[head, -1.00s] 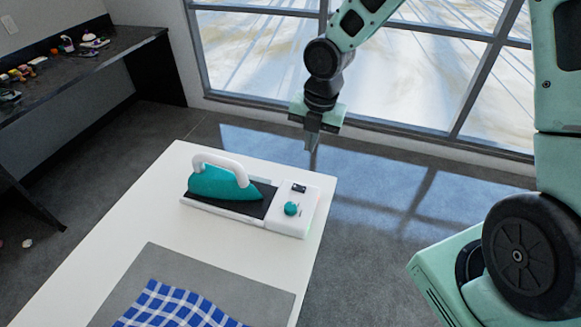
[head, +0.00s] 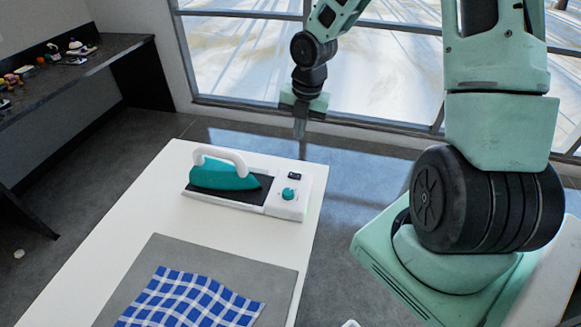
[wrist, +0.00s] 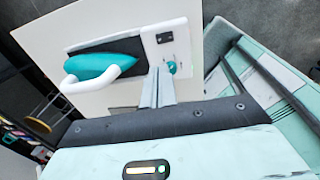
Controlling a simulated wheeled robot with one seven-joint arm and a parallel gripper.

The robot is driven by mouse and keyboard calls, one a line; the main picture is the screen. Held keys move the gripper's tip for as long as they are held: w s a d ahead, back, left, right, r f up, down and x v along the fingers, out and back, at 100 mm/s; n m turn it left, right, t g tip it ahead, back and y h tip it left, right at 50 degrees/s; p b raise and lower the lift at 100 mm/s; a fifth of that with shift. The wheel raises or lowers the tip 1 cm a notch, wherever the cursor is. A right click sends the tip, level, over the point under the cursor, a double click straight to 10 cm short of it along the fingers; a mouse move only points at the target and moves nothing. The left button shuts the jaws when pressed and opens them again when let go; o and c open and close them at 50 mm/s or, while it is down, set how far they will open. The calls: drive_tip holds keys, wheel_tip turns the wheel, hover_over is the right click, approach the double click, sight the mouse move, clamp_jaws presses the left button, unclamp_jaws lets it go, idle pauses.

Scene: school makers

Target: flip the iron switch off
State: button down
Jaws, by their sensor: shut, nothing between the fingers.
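The teal iron (head: 222,174) with a white handle rests on the black plate of its white base (head: 240,203) on the white table. On the right end of the base are a small black rocker switch (head: 294,176) and a teal knob (head: 288,193). In the wrist view the switch (wrist: 165,37) and knob (wrist: 171,67) lie just beyond my fingertips. My gripper (head: 299,134) is shut and empty, pointing down above and behind the switch end of the base, apart from it. The switch's on or off position is too small to tell.
A grey mat (head: 150,262) with a blue checked cloth (head: 190,300) lies on the near part of the white table (head: 120,225). A dark counter (head: 75,72) with small items stands at the left. Windows are behind. The tabletop around the iron base is clear.

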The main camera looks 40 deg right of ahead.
sight(291, 174)
drive_tip(key=f, duration=0.4)
drive_tip(key=w+f, duration=0.1)
drive_tip(key=f, duration=0.4)
drive_tip(key=a+f, duration=0.1)
drive_tip(key=f, duration=0.3)
drive_tip(key=shift+w+f+p, duration=0.15)
drive_tip(key=shift+f+p, duration=0.2)
drive_tip(key=shift+p, duration=0.05)
